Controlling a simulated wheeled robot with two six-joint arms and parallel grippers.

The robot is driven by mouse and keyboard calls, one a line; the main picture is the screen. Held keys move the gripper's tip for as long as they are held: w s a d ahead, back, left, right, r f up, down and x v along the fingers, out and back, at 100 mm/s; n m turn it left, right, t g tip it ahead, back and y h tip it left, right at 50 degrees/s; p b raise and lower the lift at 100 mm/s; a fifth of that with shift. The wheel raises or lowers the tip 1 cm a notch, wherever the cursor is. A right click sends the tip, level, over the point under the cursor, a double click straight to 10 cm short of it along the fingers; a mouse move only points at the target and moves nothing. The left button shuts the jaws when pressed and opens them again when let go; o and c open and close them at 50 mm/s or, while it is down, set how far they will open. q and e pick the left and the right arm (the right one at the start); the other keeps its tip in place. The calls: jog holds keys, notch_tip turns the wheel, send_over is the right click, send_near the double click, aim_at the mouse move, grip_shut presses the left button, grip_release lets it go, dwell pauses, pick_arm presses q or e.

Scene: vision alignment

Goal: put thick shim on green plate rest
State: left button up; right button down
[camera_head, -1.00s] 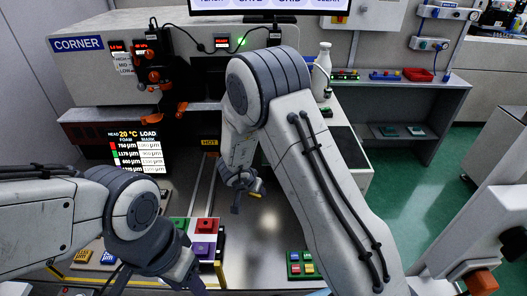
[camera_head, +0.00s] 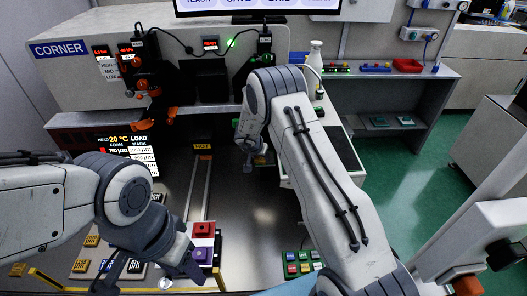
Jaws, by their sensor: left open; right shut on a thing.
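My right gripper (camera_head: 248,165) is in front of the dark opening of the grey machine, near the end of the rails. It is shut on a small piece with a yellow edge (camera_head: 261,160), apparently the shim; its thickness cannot be told. My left gripper (camera_head: 150,273) is open and empty, low at the front left beside the coloured plates. A red plate (camera_head: 203,229) and a purple plate (camera_head: 202,255) show to its right. The green plate rest cannot be made out clearly; my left arm covers part of that group.
A HOT label (camera_head: 203,147) stands at the back end of two rails (camera_head: 198,185). A green button box (camera_head: 300,264) lies front right. Yellow-marked blocks (camera_head: 81,265) lie front left. A white bottle (camera_head: 315,54) stands at the back. The metal table centre is clear.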

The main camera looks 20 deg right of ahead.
jog(key=w+d+p, duration=0.1)
jog(key=w+d, duration=0.1)
jog(key=shift+w+d+r+p, duration=0.1)
jog(key=shift+w+d+p, duration=0.2)
jog(key=shift+w, duration=0.1)
jog(key=shift+s+a+f, duration=0.15)
jog(key=shift+f, duration=0.7)
jog(key=shift+f, duration=0.15)
jog(key=shift+c, duration=1.3)
grip_release()
